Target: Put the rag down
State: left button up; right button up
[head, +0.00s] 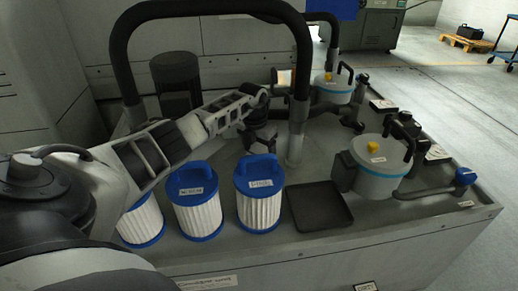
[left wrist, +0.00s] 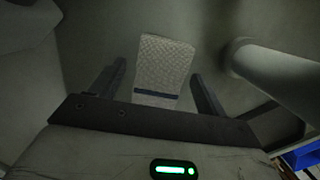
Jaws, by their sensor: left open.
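The rag (left wrist: 163,62) is a pale beige textured cloth with a dark band near its lower end. In the left wrist view it lies on the grey surface between the fingers of my left gripper (left wrist: 160,78), with gaps on both sides. The left gripper is open. In the head view the left gripper (head: 261,146) points down at the grey bench top, behind the blue-capped filters and left of a pale upright post. I cannot make out the rag in the head view. My right gripper is not in view.
Several white filters with blue caps (head: 260,178) stand along the bench front. A black tray (head: 319,206) lies right of them. A grey-blue canister (head: 378,178) with a yellow knob stands further right. A dark tubular frame (head: 301,60) arches over the bench near my arm.

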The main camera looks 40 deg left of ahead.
pick_arm(q)
notch_tip(320, 180, up, 12)
jog(key=s+p, duration=0.1)
jog(key=p, duration=0.1)
jog(key=shift+s, duration=0.4)
jog(key=shift+d, duration=0.1)
